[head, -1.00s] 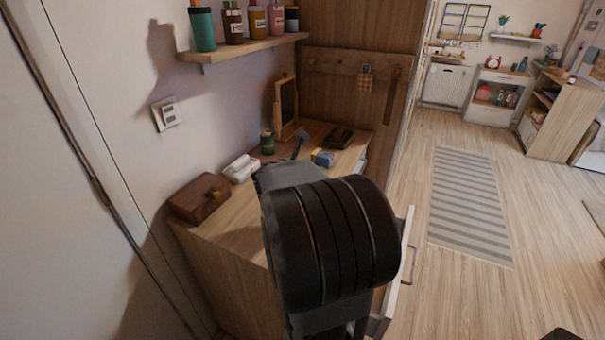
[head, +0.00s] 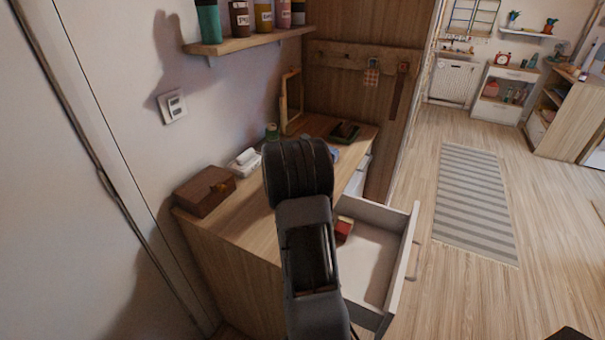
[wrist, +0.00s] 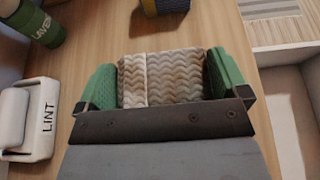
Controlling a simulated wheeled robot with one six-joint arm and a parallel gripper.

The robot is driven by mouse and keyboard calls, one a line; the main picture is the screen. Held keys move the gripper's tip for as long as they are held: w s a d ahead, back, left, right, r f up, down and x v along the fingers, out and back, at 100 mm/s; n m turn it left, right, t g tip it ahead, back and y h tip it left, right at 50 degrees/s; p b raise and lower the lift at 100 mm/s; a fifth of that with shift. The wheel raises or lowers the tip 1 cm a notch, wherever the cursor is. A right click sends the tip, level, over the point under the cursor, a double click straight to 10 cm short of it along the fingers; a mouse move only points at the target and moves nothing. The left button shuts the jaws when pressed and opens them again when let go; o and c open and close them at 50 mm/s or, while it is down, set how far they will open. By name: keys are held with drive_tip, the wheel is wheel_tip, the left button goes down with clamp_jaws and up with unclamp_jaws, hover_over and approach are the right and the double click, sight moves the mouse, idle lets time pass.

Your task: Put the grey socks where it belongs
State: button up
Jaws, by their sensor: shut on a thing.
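The grey socks (wrist: 165,78), a folded grey-beige bundle with a zigzag knit, are between the green fingers of my gripper (wrist: 162,66) in the wrist view. My gripper is shut on them above the wooden dresser top (wrist: 205,30). In the head view my arm hides both the gripper and the socks. An open white drawer (head: 408,270) sticks out of the dresser, right of my arm. A small red thing (head: 344,228) lies at its left end; the rest of its visible floor is bare.
A lint roller (wrist: 32,118), a green lavender container (wrist: 36,22) and a blue-and-yellow thing (wrist: 165,5) lie near my gripper. A brown box (head: 205,190), a framed mirror (head: 291,102) and a dark tray (head: 344,132) stand on the dresser. Bottles line the shelf (head: 250,44) above.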

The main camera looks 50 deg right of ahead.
drive_tip(key=shift+w+f, duration=0.1)
drive_tip(key=shift+f, duration=1.6)
drive_tip(key=shift+f, duration=0.1)
drive_tip(key=shift+f+b, duration=0.15)
drive_tip(key=shift+b, duration=0.15)
drive_tip(key=o, duration=0.6)
drive_tip(key=shift+c, duration=0.2)
drive_tip(key=shift+r, duration=0.2)
